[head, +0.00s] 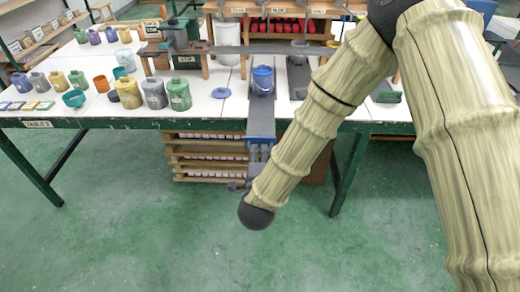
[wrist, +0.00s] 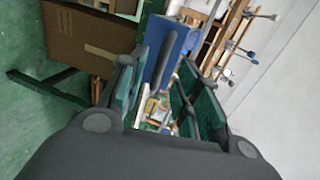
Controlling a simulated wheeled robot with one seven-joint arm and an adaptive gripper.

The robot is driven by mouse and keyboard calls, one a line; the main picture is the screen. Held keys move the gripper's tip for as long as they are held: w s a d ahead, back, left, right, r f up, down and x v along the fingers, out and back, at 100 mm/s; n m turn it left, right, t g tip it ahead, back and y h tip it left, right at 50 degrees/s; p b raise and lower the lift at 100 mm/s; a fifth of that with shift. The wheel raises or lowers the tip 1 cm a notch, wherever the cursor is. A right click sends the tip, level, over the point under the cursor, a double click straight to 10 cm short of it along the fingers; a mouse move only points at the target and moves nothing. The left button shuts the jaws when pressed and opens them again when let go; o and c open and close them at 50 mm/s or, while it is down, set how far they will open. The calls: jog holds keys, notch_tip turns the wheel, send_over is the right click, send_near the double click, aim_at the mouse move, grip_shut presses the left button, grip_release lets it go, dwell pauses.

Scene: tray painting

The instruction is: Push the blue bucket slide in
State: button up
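The blue bucket (head: 263,80) stands upright on a grey slide (head: 261,113) that sticks out over the table's front edge. The slide's front end has a blue plate (head: 260,140). My gripper (head: 258,154) is at this front end, partly hidden behind my arm in the head view. In the wrist view, my gripper (wrist: 163,78) is open, with teal pads apart. The blue plate (wrist: 170,48) shows just beyond and between the fingertips. I cannot tell whether they touch it. The bucket is not clear in the wrist view.
Several paint pots stand on the white table (head: 205,106) to the left, with a blue lid (head: 221,92) beside the slide. A second grey slide (head: 299,80) lies to the right. A wooden rack (head: 207,158) is under the table. The green floor in front is clear.

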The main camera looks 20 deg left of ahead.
aim_at(260, 151)
jog(key=shift+x, duration=2.15)
grip_shut()
